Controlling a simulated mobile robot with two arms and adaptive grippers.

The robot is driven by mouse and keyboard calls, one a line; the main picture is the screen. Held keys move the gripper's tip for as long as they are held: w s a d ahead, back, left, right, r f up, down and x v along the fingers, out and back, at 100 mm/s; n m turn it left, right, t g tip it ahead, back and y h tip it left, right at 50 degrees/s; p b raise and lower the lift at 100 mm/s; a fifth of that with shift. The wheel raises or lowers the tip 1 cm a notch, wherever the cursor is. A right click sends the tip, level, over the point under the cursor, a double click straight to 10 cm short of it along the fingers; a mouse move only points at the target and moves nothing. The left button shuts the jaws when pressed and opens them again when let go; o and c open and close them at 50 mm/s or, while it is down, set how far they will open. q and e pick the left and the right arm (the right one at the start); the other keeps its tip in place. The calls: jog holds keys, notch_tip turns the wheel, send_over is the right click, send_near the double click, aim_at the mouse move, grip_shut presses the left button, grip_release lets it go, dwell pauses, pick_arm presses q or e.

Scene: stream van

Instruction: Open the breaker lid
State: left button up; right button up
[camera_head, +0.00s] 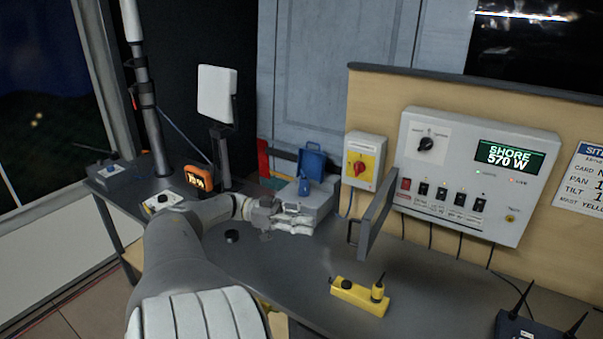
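The breaker lid (376,212) is a grey plate with a dark handle on its left face. It stands out from the left side of the white power panel (470,150), swung away from the row of breaker switches (440,192), which show uncovered. My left gripper (305,225) is over the desk, left of the lid and apart from its handle. Its fingers point right, towards the lid; I cannot tell how far they are parted. My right gripper is not in view.
A grey case (318,200) with a blue item on it stands behind my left gripper. A yellow box (360,296) with a black knob lies in front of the lid. A yellow-fronted red switch (361,168) is on the wall. The desk (300,275) between is mostly clear.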

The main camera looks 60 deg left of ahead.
pick_arm(q)
jog(key=shift+s+a, duration=0.35)
jog(key=shift+s, duration=0.1)
dwell(0.5)
